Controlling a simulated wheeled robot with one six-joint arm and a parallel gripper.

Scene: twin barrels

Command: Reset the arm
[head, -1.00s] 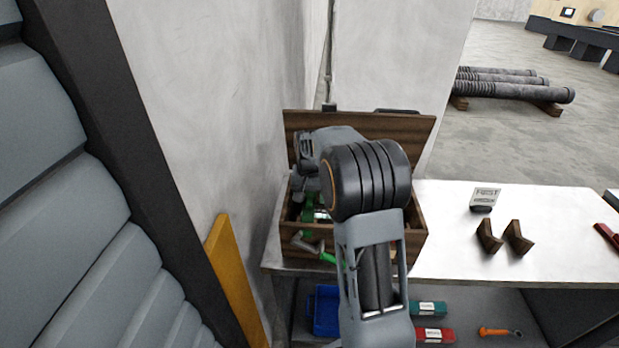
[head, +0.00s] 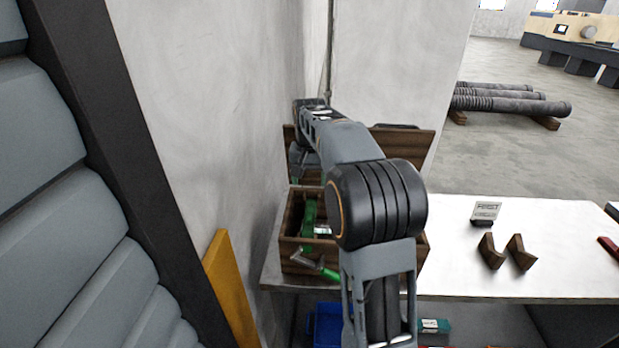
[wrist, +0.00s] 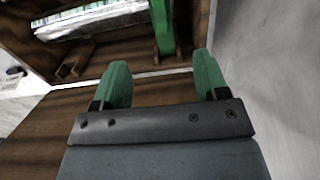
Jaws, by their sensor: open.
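My gripper (wrist: 163,78) shows in the wrist view with two green fingertips spread apart and nothing between them. The wrist view looks into an open wooden box (wrist: 128,107), with a silver item (wrist: 92,22) and a green part (wrist: 163,28) inside. In the head view my arm reaches over the wooden box (head: 293,267) on the white bench. The gripper end is near the raised lid (head: 414,144), mostly hidden by the arm. A green item (head: 309,215) lies in the box. A green-handled tool (head: 326,271) is at the box's front.
The concrete wall (head: 225,110) rises close to the left of the box. A blue bin (head: 328,325) sits below. The bench's right part is mostly clear.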

